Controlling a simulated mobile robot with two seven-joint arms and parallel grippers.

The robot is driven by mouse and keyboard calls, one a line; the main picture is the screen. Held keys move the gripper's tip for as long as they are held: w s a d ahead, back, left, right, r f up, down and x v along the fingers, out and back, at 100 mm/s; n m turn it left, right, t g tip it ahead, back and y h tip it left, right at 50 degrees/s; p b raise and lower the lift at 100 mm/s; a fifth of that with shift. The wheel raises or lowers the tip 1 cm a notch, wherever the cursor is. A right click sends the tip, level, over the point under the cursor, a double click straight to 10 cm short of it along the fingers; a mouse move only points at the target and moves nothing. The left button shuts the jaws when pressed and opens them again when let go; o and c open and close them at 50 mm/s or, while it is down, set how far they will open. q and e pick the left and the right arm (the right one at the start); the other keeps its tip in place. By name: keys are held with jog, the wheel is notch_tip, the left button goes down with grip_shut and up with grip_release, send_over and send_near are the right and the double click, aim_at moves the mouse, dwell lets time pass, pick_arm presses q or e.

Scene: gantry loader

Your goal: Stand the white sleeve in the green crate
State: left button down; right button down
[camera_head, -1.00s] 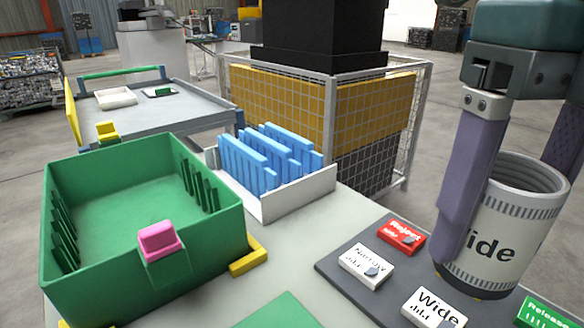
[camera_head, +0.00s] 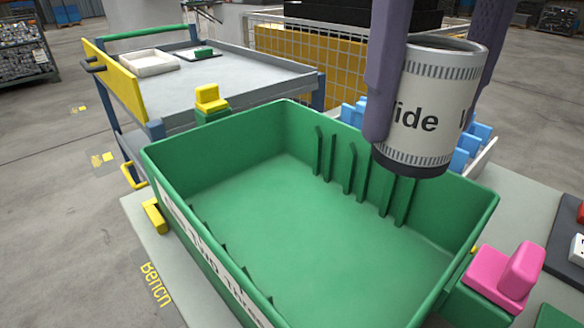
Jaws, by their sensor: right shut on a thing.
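The white sleeve (camera_head: 431,110) is a short upright cylinder with a dark bottom band, hatched bands and the word "Wide". My right gripper (camera_head: 428,85) is shut on it, one purple finger on each side. The sleeve is in the air, in front of the green crate's back right wall in the picture. The green crate (camera_head: 232,150) stands on the bench, open at the top. Its visible floor is empty, and ribs line its inner walls. My left gripper is not in view.
A pink clamp (camera_head: 508,272) sits at the crate's right corner and a yellow one (camera_head: 211,98) at its back left. Blue dividers (camera_head: 472,145) stand behind the crate, partly hidden by the sleeve. A grey cart (camera_head: 230,80) stands beyond. A dark panel (camera_head: 566,235) lies at the right.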

jog(key=shift+s+d+f+b, duration=0.1)
jog(key=shift+f+b, duration=0.8)
jog(key=shift+f, duration=3.75)
jog(key=shift+d+f+b, duration=0.1)
jog(key=shift+f+b, duration=0.8)
jog(key=shift+f, duration=3.7)
jog(key=shift+f, duration=0.15)
grip_release()
notch_tip(320, 180, up, 12)
jog(key=p, duration=0.2)
jog(key=shift+p, duration=0.35)
